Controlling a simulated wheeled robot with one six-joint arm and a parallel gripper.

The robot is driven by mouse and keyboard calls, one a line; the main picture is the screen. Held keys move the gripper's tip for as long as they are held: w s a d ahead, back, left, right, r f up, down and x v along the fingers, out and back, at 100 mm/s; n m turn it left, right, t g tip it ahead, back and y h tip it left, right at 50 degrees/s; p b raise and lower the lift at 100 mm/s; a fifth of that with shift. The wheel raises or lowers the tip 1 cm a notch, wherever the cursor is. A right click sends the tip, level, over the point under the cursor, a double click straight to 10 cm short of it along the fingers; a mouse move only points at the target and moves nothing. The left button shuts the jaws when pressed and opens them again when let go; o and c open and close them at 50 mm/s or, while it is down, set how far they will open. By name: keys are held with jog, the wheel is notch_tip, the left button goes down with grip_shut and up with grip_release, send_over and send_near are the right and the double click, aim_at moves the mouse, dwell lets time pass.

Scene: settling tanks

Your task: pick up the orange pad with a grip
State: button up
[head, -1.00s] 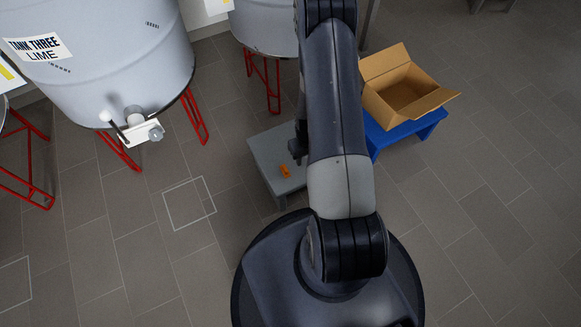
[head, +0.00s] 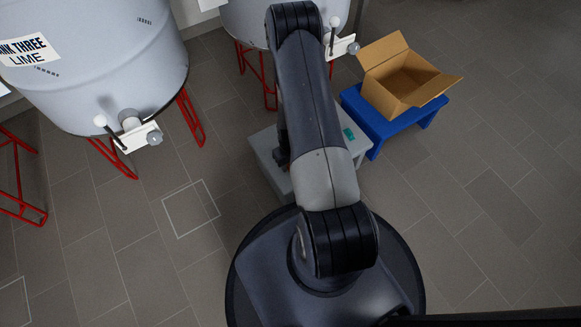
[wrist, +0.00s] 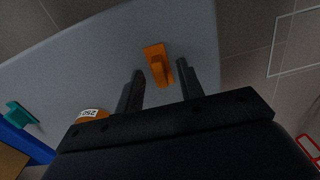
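In the wrist view the orange pad (wrist: 154,52) lies on the grey table, with its raised grip toward my gripper. My gripper (wrist: 160,67) is open, with one dark finger on each side of the grip in the picture. Clear gaps show on both sides, and nothing is held. I cannot tell how far the fingertips are above the table. In the head view my arm hides the orange pad and most of the gripper.
The grey table (head: 262,146) also holds a teal piece (head: 349,134), seen in the wrist view (wrist: 22,114) too. An orange object with a numbered label (wrist: 92,114) is partly hidden behind my gripper. An open cardboard box (head: 400,78) stands on a blue stool (head: 378,130).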

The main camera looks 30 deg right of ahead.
grip_shut()
jog(key=shift+r, duration=0.15)
